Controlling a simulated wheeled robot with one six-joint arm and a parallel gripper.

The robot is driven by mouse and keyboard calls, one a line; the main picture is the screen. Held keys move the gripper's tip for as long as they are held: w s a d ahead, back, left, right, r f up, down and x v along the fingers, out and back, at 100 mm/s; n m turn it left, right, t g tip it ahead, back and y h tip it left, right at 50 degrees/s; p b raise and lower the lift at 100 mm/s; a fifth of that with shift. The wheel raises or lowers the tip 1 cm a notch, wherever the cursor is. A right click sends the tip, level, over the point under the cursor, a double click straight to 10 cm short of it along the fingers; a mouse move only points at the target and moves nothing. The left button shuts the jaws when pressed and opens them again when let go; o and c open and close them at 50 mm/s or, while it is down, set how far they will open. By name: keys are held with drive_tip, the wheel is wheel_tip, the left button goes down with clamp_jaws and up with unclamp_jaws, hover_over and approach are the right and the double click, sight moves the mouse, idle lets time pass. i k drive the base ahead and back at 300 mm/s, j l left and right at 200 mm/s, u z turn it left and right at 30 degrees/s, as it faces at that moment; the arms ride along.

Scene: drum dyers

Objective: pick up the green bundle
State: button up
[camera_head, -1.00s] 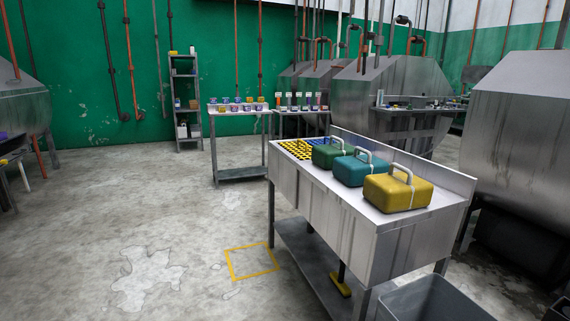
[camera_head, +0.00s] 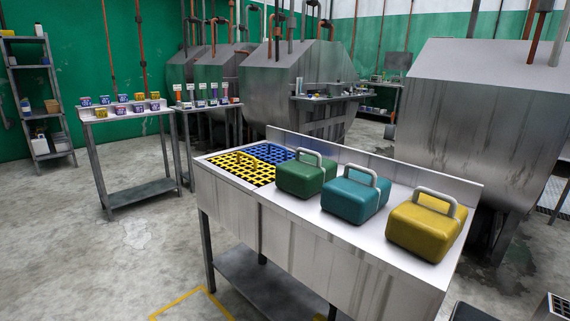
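The green bundle (camera_head: 305,176) sits upright on the metal bench, with a pale grey handle arched over its top. It is the leftmost of three similar bundles in a row. The teal bundle (camera_head: 353,199) stands just to its right, and the yellow bundle (camera_head: 425,228) stands farther right and nearer. My gripper does not show in the view.
The metal bench (camera_head: 300,225) has a raised back edge and a yellow and blue grid (camera_head: 240,165) left of the green bundle. Large steel drums (camera_head: 480,115) stand behind. A table with small pots (camera_head: 140,188) stands at left. The floor (camera_head: 110,255) at front left is clear.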

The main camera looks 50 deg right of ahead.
sight(304, 176)
drive_tip(key=i+z, duration=0.2)
drive_tip(key=i, duration=0.5)
drive_tip(key=i+j+z, duration=0.2)
drive_tip(key=i, duration=0.55)
drive_tip(key=i+z, duration=0.2)
drive_tip(key=z, duration=0.2)
drive_tip(key=i+j+z, duration=0.1)
drive_tip(key=z, duration=0.3)
drive_tip(key=i+j+z, duration=0.15)
drive_tip(key=z, duration=0.25)
drive_tip(key=i+j+z, duration=0.2)
drive_tip(key=z, duration=0.2)
drive_tip(key=i+j+z, duration=0.1)
drive_tip(key=z, duration=0.25)
drive_tip(key=i+j+z, duration=0.2)
drive_tip(key=z, duration=0.2)
drive_tip(key=i+j+z, duration=0.2)
drive_tip(key=z, duration=0.15)
drive_tip(key=k, duration=0.3)
